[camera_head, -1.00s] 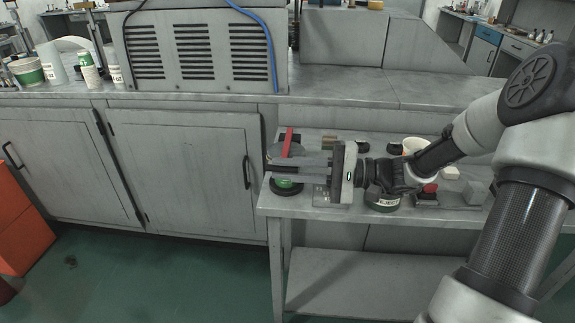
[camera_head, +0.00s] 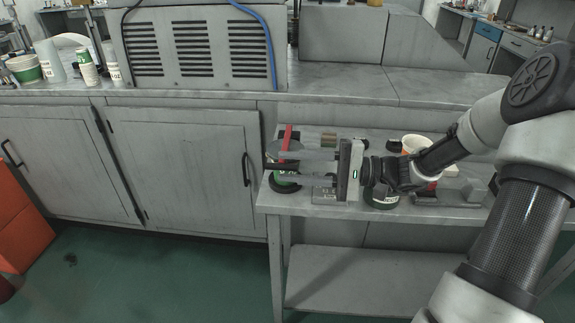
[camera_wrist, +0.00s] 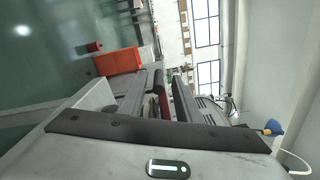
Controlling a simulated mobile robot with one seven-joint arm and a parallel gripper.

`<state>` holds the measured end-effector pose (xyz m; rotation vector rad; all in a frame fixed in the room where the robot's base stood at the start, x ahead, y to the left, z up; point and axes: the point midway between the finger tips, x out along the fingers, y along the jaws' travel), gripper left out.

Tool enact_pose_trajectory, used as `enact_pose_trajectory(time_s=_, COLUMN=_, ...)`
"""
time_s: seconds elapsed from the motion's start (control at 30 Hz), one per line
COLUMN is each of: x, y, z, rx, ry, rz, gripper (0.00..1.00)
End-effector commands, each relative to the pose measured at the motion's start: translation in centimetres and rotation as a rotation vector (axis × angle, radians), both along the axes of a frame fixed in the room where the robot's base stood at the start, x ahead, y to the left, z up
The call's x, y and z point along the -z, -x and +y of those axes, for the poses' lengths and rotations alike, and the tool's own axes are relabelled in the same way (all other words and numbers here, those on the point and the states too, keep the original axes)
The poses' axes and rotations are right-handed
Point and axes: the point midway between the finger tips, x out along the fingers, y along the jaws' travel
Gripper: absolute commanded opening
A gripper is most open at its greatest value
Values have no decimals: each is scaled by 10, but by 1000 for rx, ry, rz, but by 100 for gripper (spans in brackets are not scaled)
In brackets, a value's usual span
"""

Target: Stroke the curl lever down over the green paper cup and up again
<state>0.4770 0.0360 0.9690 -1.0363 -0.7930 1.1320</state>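The red curl lever (camera_head: 288,137) stands up, slightly tilted, at the left end of the low bench, beside a grey disc. The green paper cup (camera_head: 284,181) sits low in a black round base (camera_head: 288,189) below it, partly hidden by a finger. My gripper (camera_head: 281,165) points left, its two fingers apart, one passing by the lever's lower part and the other over the cup. In the wrist view, a dull red bar (camera_wrist: 162,98) shows between the fingers, with a gap to the right finger. Whether it touches the left finger is unclear.
The low bench (camera_head: 310,207) also holds a white cup (camera_head: 416,143), a dark round jar (camera_head: 381,198) and grey blocks (camera_head: 477,189) to the right. A vented grey machine (camera_head: 200,50) stands on the counter behind. Paper cups (camera_head: 25,69) stand at the far left.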

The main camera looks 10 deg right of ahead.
Motion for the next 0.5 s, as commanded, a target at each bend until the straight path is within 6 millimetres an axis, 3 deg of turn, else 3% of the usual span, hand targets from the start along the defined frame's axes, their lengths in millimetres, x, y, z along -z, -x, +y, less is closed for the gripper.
enact_pose_trajectory(time_s=0.3, x=-1, y=12, z=-50, rx=6, ry=1, rz=0, gripper=31)
enact_pose_trajectory(time_s=0.5, x=0, y=15, z=-59, rx=2, ry=1, rz=1, gripper=31)
